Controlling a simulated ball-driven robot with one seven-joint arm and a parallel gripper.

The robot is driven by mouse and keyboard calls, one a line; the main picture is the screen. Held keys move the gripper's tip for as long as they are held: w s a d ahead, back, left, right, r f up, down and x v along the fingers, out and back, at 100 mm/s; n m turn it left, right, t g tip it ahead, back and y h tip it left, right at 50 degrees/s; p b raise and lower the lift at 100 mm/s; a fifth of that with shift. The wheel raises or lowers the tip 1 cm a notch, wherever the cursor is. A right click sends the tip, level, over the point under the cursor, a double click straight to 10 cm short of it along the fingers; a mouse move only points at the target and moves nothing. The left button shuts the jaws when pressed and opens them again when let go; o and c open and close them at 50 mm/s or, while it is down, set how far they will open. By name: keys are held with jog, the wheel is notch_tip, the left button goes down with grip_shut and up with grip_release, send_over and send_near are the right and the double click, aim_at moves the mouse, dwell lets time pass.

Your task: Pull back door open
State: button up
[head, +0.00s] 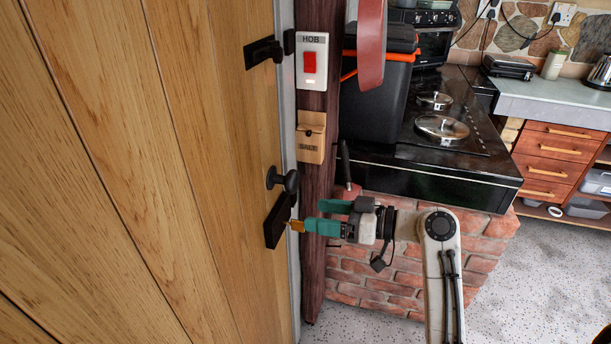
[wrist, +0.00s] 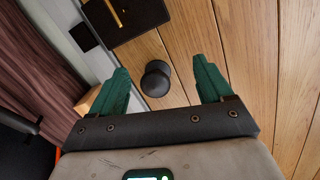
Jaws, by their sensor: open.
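The back door (head: 150,150) is a plank wooden door filling the left of the head view. I see no clear gap between it and its frame. A round black knob (head: 284,180) sits near its edge, above a black lock box (head: 278,221) with a brass piece (head: 297,226) sticking out. My gripper (head: 315,215) has teal fingers, open and empty, to the right of the lock box and a little below the knob. In the wrist view (wrist: 162,88), the knob (wrist: 156,79) shows ahead between the open fingers. I cannot tell the remaining distance to it.
A black bolt (head: 264,52) is higher on the door. A dark post beside it carries a HOB switch (head: 312,62) and a wooden box (head: 311,137). A brick plinth (head: 375,270) with a black hob (head: 440,170) stands behind my arm. Speckled floor (head: 540,290) lies open at right.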

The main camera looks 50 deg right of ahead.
aim_at(291, 183)
jog(key=d+r+t, duration=0.2)
jog(key=d+r, duration=0.1)
jog(key=r, duration=0.1)
jog(key=x, duration=0.3)
jog(key=p+x, duration=0.1)
jog(key=x, duration=0.2)
jog(key=p+x, duration=0.1)
jog(key=x, duration=0.2)
jog(key=shift+w+a+f, duration=0.1)
jog(key=shift+w+f, duration=0.2)
jog(key=shift+f, duration=0.05)
jog(key=shift+c, duration=0.2)
jog(key=c, duration=1.3)
jog(key=shift+c, duration=0.3)
